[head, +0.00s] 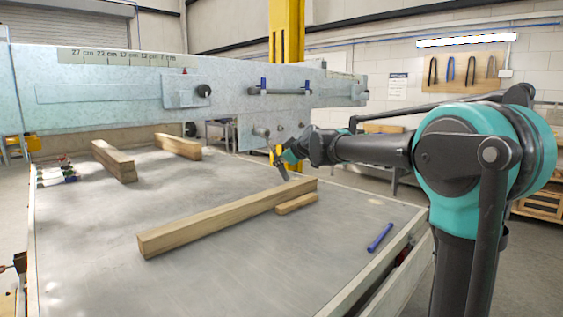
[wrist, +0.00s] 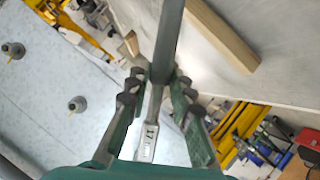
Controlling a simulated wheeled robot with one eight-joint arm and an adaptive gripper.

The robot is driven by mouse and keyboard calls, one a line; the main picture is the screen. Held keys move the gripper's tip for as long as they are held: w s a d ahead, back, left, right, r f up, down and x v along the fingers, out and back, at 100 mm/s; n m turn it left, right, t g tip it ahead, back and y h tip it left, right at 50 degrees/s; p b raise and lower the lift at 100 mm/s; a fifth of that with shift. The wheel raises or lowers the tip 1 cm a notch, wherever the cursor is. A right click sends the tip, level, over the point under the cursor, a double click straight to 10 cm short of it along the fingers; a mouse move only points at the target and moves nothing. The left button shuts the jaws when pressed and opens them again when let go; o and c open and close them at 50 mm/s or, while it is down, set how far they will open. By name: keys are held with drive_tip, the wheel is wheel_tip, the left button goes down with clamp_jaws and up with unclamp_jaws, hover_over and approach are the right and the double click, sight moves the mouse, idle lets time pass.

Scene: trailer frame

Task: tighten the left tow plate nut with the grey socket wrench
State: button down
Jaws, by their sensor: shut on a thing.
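My gripper (head: 286,157) is just right of this nut and above the table. In the wrist view my gripper (wrist: 157,92) is shut on a grey socket wrench (wrist: 167,45), whose pale part carries the number 17. Two studs with nuts, a lower one (wrist: 77,103) and an upper one (wrist: 12,50), stand on a pale plate at the left, apart from the wrench. The socket end cannot be made out.
A long timber (head: 225,218) and a short block (head: 296,204) lie on the grey table (head: 220,280) below my gripper. A blue tool (head: 380,238) lies near the right edge. Two more timbers lie further back. The front left of the table is clear.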

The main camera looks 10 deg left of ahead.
drive_tip(key=shift+w+a, duration=0.2)
drive_tip(key=shift+a, duration=0.05)
drive_tip(key=shift+w+a, duration=0.15)
drive_tip(key=shift+a, duration=0.1)
drive_tip(key=c, duration=2)
unclamp_jaws()
drive_tip(key=shift+c, duration=0.2)
clamp_jaws()
